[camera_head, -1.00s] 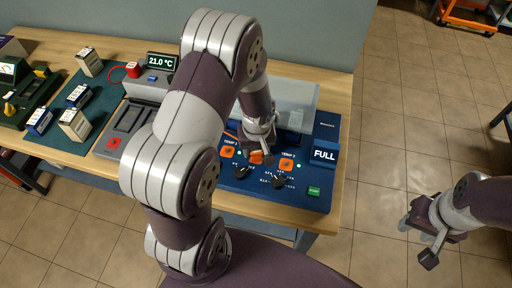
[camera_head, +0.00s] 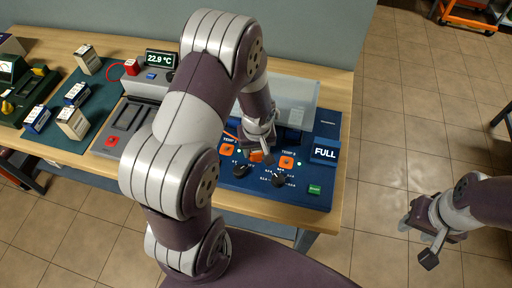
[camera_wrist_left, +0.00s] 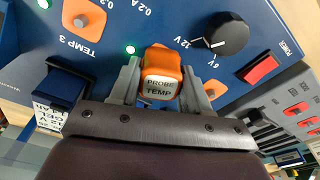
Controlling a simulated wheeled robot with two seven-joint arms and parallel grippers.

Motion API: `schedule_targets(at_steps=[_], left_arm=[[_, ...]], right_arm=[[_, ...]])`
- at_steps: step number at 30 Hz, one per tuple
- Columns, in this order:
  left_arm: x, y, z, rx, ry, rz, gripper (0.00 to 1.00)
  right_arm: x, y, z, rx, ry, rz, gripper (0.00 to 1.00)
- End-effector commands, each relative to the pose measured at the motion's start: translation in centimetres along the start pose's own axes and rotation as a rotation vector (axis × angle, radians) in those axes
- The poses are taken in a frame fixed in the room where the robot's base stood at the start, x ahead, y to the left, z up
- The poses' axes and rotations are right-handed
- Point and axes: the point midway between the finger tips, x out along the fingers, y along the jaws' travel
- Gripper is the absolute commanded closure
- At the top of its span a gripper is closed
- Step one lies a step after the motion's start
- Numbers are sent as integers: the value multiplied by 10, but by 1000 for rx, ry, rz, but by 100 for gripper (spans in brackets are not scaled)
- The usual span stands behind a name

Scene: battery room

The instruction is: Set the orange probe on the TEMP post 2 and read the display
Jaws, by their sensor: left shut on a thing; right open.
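The orange probe (camera_head: 257,156), marked PROBE TEMP in the left wrist view (camera_wrist_left: 160,78), stands at the blue panel (camera_head: 322,190) between two orange TEMP posts. My left gripper (camera_head: 259,149) is shut on it, one finger on each side. The post beneath the probe and its label are hidden. The post marked TEMP 3 (camera_wrist_left: 84,16) is to the left in the left wrist view and to the right in the head view (camera_head: 287,162). The other post (camera_head: 227,150) is to the left. The display (camera_head: 161,59) reads 22.9 °C. My right gripper (camera_head: 416,243) is open and empty, away from the table.
Small battery boxes (camera_head: 72,123) stand on a green mat (camera_head: 98,101) at the left. The floor (camera_head: 400,150) around my right gripper is clear.

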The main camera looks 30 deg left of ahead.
Motion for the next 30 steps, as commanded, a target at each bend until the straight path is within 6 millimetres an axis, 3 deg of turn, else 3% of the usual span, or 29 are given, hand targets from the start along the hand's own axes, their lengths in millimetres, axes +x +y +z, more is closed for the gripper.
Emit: schedule_targets(at_steps=[1, 2, 13, 30], left_arm=[[1, 0, 0, 0, 0, 0, 50], [0, 0, 0, 0, 0, 0, 43], [-4, 0, 0, 0, 0, 0, 43], [-67, 0, 0, 0, 0, 0, 43]], right_arm=[[1, 0, 0, 0, 0, 0, 57], [0, 0, 0, 0, 0, 0, 57], [-4, 0, 0, 0, 0, 0, 57], [-53, 0, -6, 0, 0, 0, 57]])
